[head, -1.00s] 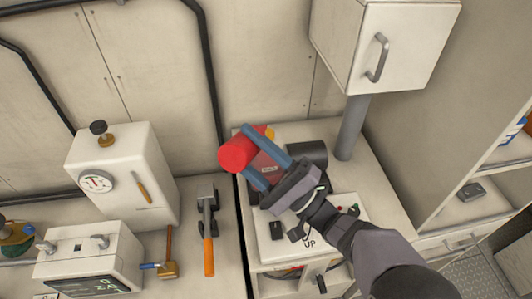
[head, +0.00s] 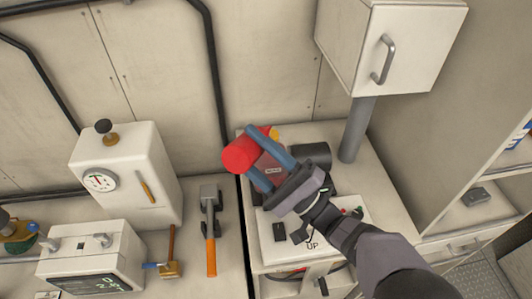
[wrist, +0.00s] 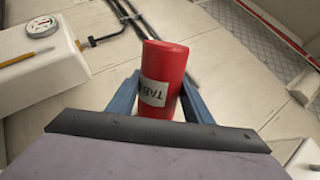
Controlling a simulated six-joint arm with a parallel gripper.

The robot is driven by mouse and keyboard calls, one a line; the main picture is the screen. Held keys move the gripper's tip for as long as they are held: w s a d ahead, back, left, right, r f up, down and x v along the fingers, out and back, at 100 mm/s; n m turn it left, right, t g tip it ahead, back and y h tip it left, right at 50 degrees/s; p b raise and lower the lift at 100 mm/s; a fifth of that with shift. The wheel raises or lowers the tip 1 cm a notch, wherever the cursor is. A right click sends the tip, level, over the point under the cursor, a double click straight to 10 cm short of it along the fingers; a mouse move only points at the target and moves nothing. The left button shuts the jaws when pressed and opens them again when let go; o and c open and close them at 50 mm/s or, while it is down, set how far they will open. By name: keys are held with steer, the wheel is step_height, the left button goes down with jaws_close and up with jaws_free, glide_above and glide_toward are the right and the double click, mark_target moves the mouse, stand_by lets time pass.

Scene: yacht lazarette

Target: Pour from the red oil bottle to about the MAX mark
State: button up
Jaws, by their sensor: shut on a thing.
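My gripper (head: 254,151) is shut on the red oil bottle (head: 242,155), one blue finger on each side. The bottle is held over the right-hand counter, its red end toward the upper left in the head view. A pale label shows on the bottle (wrist: 165,60) in the wrist view, with lettering upside down. A white tank (head: 122,160) with a round dial (head: 98,181) and a dark knob on top stands on the left counter. No MAX mark is readable, and no oil stream shows.
A hammer (head: 210,235), a small brass-headed tool (head: 170,268) and a white instrument box (head: 92,255) are on the left counter. A white panel marked UP (head: 320,250) lies below my gripper. A wall cabinet (head: 395,45) on a grey post stands behind.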

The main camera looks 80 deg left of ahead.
step_height(320, 180, down, 2)
steer(key=n+b, duration=0.1)
steer(key=n+g+h+b, duration=0.1)
steer(key=b, duration=0.1)
steer(key=shift+d+f+n, duration=0.15)
steer(key=shift+f+n, duration=0.05)
steer(key=shift+n, duration=0.2)
steer(key=shift+s+d+f+n+g+h+b, duration=0.15)
steer(key=shift+f+n+g+h+b, duration=0.2)
steer(key=shift+n+g+h+b, duration=0.35)
steer(key=shift+w+d+f+n+g+h+b, duration=0.1)
steer(key=shift+d+f+n+g+h+b, duration=0.25)
steer(key=shift+n, duration=0.55)
steer(key=shift+a+f+n+b, duration=0.1)
steer(key=shift+a+n+b, duration=0.15)
steer(key=shift+b, duration=0.3)
